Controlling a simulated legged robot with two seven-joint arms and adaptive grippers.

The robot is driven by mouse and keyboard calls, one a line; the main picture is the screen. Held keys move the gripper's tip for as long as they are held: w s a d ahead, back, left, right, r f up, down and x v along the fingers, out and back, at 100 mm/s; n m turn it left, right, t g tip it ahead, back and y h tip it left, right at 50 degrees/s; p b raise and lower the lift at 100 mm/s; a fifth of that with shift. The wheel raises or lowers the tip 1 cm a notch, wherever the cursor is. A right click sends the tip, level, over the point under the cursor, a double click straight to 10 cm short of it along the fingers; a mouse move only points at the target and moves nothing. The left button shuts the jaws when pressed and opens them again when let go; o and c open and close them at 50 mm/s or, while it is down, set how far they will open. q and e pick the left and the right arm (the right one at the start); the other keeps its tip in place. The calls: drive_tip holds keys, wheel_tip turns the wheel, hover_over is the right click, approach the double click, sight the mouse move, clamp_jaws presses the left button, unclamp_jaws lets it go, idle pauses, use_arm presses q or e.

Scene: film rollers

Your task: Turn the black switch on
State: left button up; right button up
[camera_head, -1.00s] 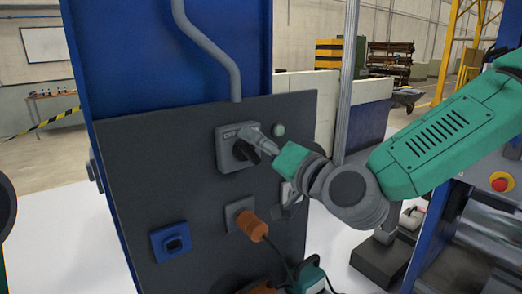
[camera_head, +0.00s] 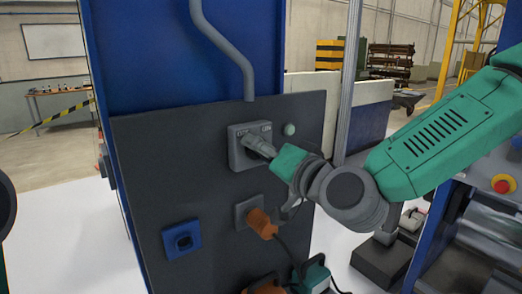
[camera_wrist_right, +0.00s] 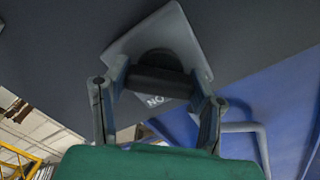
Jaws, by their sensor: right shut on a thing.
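The black switch (camera_wrist_right: 158,80) is a dark knob with a bar handle on a grey square plate (camera_wrist_right: 190,48). In the head view the plate (camera_head: 237,157) is on the upper part of the dark panel, with lettering along its top, and my gripper hides most of the knob. My right gripper (camera_head: 257,144) reaches the plate from the right. In the wrist view my right gripper (camera_wrist_right: 157,88) is shut on the black switch, one finger at each end of the handle. "ON" shows upside down beside the handle. My left gripper is out of view.
Below the switch are a blue socket (camera_head: 182,241) and an orange plug (camera_head: 262,223) with a cable. A pale round button (camera_head: 289,129) is right of the plate. A grey pipe (camera_head: 228,50) runs down the blue cabinet above. A red emergency button (camera_head: 502,184) is at right.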

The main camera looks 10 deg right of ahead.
drive_tip(key=shift+w+d+r+m, duration=0.15)
drive_tip(key=shift+d+r+m, duration=0.05)
drive_tip(key=shift+r+m, duration=0.15)
drive_tip(key=m+b, duration=0.1)
drive_tip(key=m, duration=0.1)
drive_tip(key=shift+f+m+b, duration=0.1)
drive_tip(key=shift+m+b, duration=0.25)
drive_tip(key=shift+b, duration=0.05)
drive_tip(key=m+b, duration=0.2)
drive_tip(key=m, duration=0.1)
drive_tip(key=m+b, duration=0.1)
drive_tip(key=m, duration=0.1)
drive_tip(key=shift+d+f, duration=0.1)
drive_tip(key=shift+f, duration=0.15)
drive_tip(key=m+b, duration=0.1)
drive_tip(key=m, duration=0.1)
drive_tip(key=m+b, duration=0.1)
drive_tip(key=m, duration=0.1)
drive_tip(key=m+b, duration=0.1)
drive_tip(key=shift+f+m, duration=0.25)
drive_tip(key=shift+m, duration=0.15)
drive_tip(key=shift+f+m+b, duration=0.25)
drive_tip(key=shift+m+b, duration=1.2)
drive_tip(key=shift+m, duration=0.35)
drive_tip(key=shift+f, duration=0.1)
drive_tip(key=o, duration=1.2)
drive_tip(key=shift+c, duration=0.2)
